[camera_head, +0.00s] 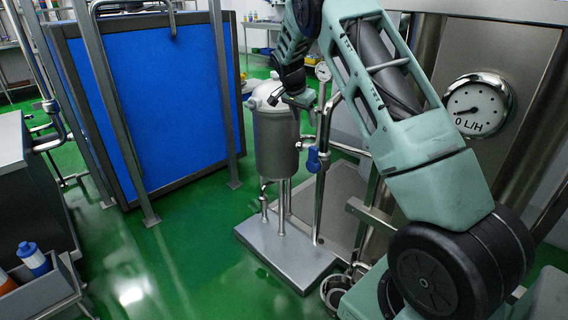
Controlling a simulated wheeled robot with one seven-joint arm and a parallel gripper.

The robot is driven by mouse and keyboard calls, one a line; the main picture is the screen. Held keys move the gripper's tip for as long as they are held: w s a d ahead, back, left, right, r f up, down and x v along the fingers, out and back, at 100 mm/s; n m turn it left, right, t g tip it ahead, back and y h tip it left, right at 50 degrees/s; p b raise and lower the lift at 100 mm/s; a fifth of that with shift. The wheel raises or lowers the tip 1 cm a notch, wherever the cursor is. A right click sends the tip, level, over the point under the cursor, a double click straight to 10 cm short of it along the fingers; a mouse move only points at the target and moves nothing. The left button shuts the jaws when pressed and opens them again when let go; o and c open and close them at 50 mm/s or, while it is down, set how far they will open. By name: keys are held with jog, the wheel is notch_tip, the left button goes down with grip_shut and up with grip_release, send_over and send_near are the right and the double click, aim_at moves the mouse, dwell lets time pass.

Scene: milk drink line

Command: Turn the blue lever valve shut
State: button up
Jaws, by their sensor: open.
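The blue lever valve (315,159) sits on a vertical steel pipe just right of a small steel tank, in the middle of the head view. Its blue part looks small, and I cannot clearly tell which way the lever points. My gripper (289,100) is open, above and slightly left of the valve, in front of the tank's upper part. It is apart from the valve, and nothing shows between its fingers. My arm rises from the lower right and bends down to the gripper.
The steel tank (276,145) stands on a flat base plate (285,255). A small gauge (323,71) tops the pipe. A large dial (478,107) marked "0 L/H" is at right. A blue panel (150,110) stands at left. Green floor (170,260) is open in front.

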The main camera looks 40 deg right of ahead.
aim_at(313, 148)
jog(key=x, duration=1.7)
jog(key=shift+w+d+f, duration=0.15)
jog(key=shift+d+f, duration=0.05)
jog(key=shift+d, duration=0.1)
jog(key=shift+b, duration=0.3)
grip_shut()
